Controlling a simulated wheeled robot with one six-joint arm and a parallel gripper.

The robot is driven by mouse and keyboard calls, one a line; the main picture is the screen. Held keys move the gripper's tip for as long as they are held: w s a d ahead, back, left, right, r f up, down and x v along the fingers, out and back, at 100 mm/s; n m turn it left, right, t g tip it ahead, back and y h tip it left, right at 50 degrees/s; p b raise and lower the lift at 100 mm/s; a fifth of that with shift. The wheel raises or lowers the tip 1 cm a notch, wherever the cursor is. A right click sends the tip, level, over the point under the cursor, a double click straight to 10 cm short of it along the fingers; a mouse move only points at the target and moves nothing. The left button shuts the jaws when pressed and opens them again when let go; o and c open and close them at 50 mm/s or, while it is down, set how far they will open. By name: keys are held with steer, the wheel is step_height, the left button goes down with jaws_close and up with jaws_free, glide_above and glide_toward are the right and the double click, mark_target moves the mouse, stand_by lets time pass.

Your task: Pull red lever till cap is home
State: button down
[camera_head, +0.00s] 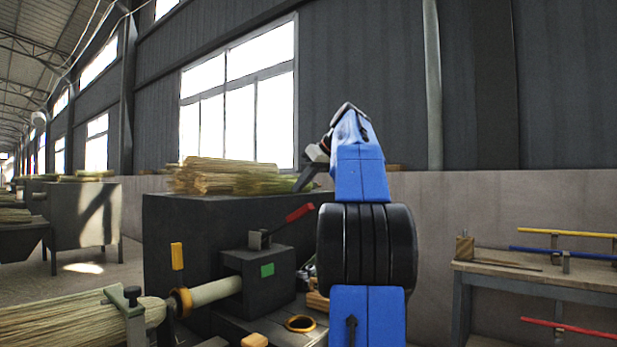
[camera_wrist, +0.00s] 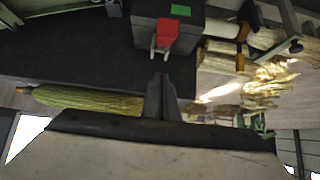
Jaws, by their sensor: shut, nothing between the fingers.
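The red lever (camera_head: 299,213) sticks up and to the right from a bracket on top of a dark machine box (camera_head: 258,275) with a green patch. In the wrist view the red lever (camera_wrist: 167,36) is seen nearly end-on, just beyond my fingertips. My gripper (camera_wrist: 160,78) is shut and empty, with a visible gap to the lever. A pale cylinder (camera_head: 215,291) runs from the box to a brass-coloured collar (camera_head: 181,302) at the straw bundle (camera_head: 80,325). I cannot tell which part is the cap.
Straw bundles (camera_head: 225,176) lie on a dark cabinet (camera_head: 165,225) behind the box. A loose brass ring (camera_head: 300,323) lies on the bench in front. At right stands a workbench (camera_head: 575,277) with yellow and blue rods. A green bundle (camera_wrist: 88,100) lies near my gripper in the wrist view.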

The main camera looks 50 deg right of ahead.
mark_target(311, 205)
steer(key=f, duration=0.3)
steer(key=shift+w, duration=0.3)
steer(key=shift+s+f, duration=0.25)
steer(key=shift+f, duration=0.3)
steer(key=shift+s+f, duration=0.25)
steer(key=shift+f, duration=0.25)
steer(key=shift+s+f, duration=0.5)
steer(key=shift+f, duration=0.35)
steer(key=shift+s+f, duration=0.5)
steer(key=shift+f, duration=0.3)
steer(key=shift+r, duration=0.1)
